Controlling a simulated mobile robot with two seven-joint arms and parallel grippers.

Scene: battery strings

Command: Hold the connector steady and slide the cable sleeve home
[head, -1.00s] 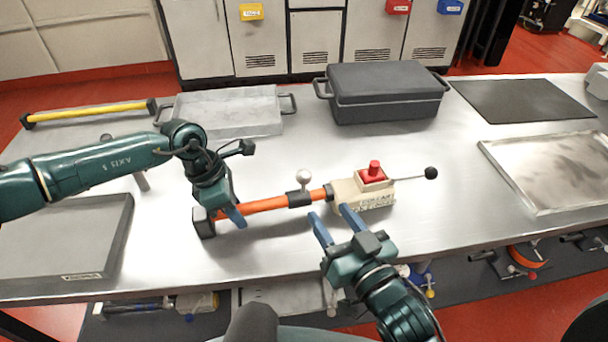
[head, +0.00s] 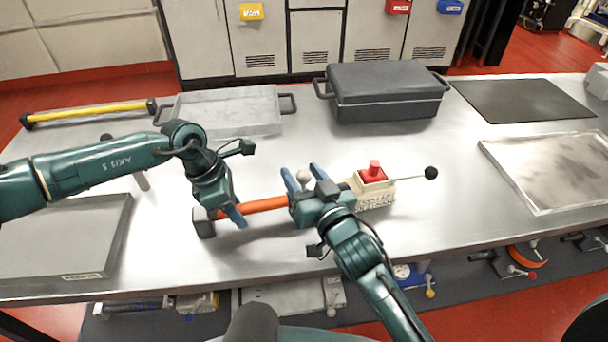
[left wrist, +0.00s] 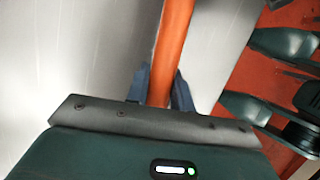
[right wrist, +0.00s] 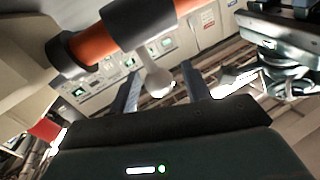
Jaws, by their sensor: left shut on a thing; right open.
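The orange cable (head: 265,205) runs from a dark end block (head: 203,222) to the beige connector (head: 377,201), which has a red button (head: 374,172). My left gripper (head: 238,213) is shut on the cable near the end block; the left wrist view shows its fingers on either side of the cable. The dark sleeve (right wrist: 140,18) sits around the cable, with bare orange between it and the connector's dark collar (right wrist: 66,54). A pale ball knob (right wrist: 157,83) sticks out from the sleeve. My right gripper (head: 304,174) is open, a finger to each side of the knob, hiding most of the sleeve.
A black ball-tipped rod (head: 430,172) extends right from the connector. A dark lidded box (head: 385,100) and a grey tray (head: 222,110) stand behind. Another tray (head: 95,245) lies at front left.

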